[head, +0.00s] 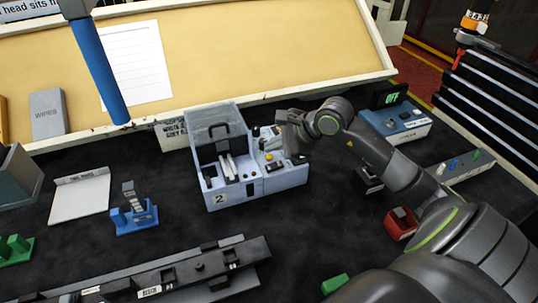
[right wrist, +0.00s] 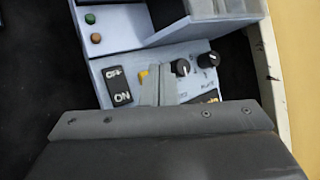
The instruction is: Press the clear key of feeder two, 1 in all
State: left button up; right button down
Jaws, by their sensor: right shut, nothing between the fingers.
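Feeder two (head: 233,197) is a pale blue-grey box marked 2, in the middle of the bench, with an open-topped bay and a sloped control panel. In the right wrist view its panel (right wrist: 125,68) shows a black ON/OFF switch (right wrist: 117,86), two black knobs (right wrist: 181,67) and a yellow key (right wrist: 143,76) partly hidden by my fingers. I cannot read which key is marked clear. My right gripper (head: 296,155) is shut and empty over the panel; its fingertips (right wrist: 156,70) appear beside the yellow key. I cannot tell whether they touch it. My left gripper is out of view.
A blue-grey box with a green OFF display (head: 391,98) stands at the back right. A red block (head: 401,224) lies near my right arm. A blue clip stand (head: 135,219) is left of the feeder, and a dark rail (head: 185,274) lies in front.

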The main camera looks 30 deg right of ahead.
aim_at(273, 157)
jog(key=shift+r+p, duration=1.05)
jog(key=shift+r, duration=1.5)
